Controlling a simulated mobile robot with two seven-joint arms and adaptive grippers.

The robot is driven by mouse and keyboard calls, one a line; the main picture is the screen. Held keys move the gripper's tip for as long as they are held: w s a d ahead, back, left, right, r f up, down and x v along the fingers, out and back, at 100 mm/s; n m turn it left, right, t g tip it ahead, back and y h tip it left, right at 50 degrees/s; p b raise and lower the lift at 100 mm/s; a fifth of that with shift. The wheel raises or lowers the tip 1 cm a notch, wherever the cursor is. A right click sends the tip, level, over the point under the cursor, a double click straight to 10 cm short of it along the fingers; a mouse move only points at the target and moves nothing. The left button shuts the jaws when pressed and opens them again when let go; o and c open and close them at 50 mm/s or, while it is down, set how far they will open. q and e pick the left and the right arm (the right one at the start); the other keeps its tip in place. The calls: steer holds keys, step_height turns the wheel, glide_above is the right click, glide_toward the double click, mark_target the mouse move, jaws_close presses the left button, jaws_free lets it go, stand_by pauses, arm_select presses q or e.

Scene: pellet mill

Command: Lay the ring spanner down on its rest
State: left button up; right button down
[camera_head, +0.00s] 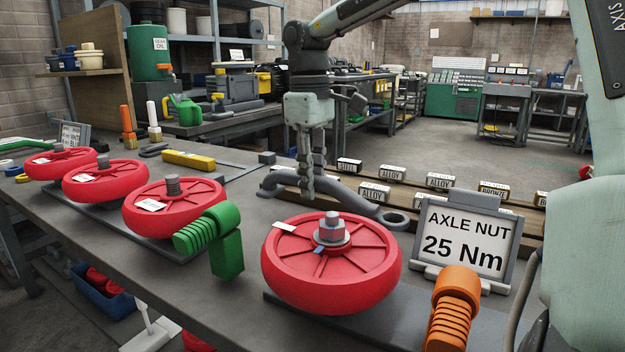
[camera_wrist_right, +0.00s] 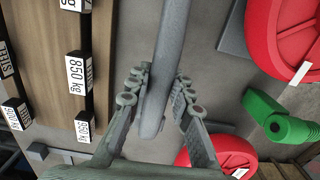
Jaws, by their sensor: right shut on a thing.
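The ring spanner (camera_head: 350,198) is a long grey tool with a ring at its right end, behind the front red wheel. My right gripper (camera_head: 308,192) points down and is shut on its shaft, left of the middle. In the right wrist view the spanner (camera_wrist_right: 168,62) runs between the fingers of the gripper (camera_wrist_right: 155,105). Whether the spanner touches the bench or hangs just above it is not clear. I cannot clearly make out its rest. My left gripper is not in view.
The red wheel (camera_head: 285,272) with an axle nut (camera_head: 331,231) stands in front of the spanner. The "AXLE NUT 25 Nm" sign (camera_head: 465,245) stands to the right. Labelled blocks (camera_head: 374,193) line the wooden board behind. Green (camera_head: 226,250) and orange (camera_head: 452,310) tools stand near the wheel.

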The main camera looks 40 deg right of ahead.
steer(key=shift+f+b, duration=1)
steer(key=shift+f, duration=0.3)
steer(key=shift+f+b, duration=0.75)
steer(key=shift+f, duration=0.25)
steer(key=shift+f, duration=0.15)
steer(key=c, duration=0.7)
jaws_free()
